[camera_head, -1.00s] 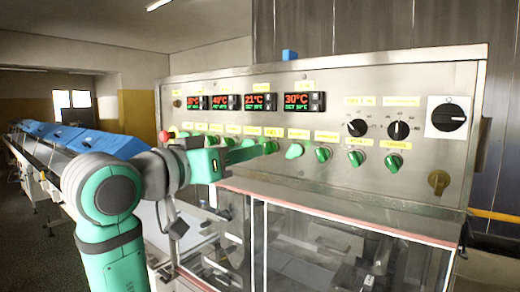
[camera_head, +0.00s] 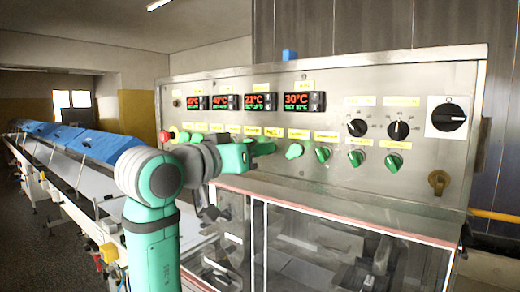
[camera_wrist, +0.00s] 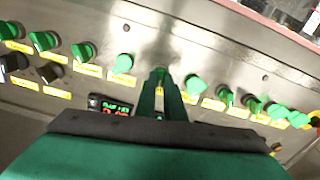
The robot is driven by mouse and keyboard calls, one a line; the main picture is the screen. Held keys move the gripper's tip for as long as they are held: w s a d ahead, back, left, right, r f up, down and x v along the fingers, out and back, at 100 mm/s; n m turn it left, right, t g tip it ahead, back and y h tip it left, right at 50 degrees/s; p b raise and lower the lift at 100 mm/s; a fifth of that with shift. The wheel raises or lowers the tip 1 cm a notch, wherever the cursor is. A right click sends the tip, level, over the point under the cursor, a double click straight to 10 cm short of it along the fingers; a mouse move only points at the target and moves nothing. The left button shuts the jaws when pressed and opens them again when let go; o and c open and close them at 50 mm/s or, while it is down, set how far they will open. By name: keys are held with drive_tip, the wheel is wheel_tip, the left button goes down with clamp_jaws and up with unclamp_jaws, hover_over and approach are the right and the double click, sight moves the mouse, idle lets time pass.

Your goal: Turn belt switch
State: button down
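A row of green rotary switches runs along the steel control panel (camera_head: 400,75) under yellow labels. I cannot read the labels, so I cannot tell which one is the belt switch. My gripper (camera_head: 268,148) is at the panel, at a switch just left of this green switch (camera_head: 294,151). In the wrist view my gripper (camera_wrist: 160,78) has its two fingers side by side, with a narrow gap and part of a yellow label between them. The switch at the fingertips is mostly hidden. Whether the fingers press on it is unclear.
Neighbouring green switches stand close on both sides, such as this one (camera_wrist: 124,63) and this one (camera_wrist: 195,85). Red digital displays (camera_head: 303,101) sit above. A clear-windowed cabinet (camera_head: 330,240) juts out below. A conveyor with blue covers (camera_head: 95,142) runs at left.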

drive_tip(key=shift+n, duration=2.2)
drive_tip(key=c, duration=1.8)
unclamp_jaws()
drive_tip(key=shift+c, duration=0.2)
drive_tip(key=shift+a, duration=0.1)
drive_tip(key=v, duration=1)
drive_tip(key=shift+s+a, duration=0.2)
drive_tip(key=shift+s, duration=0.15)
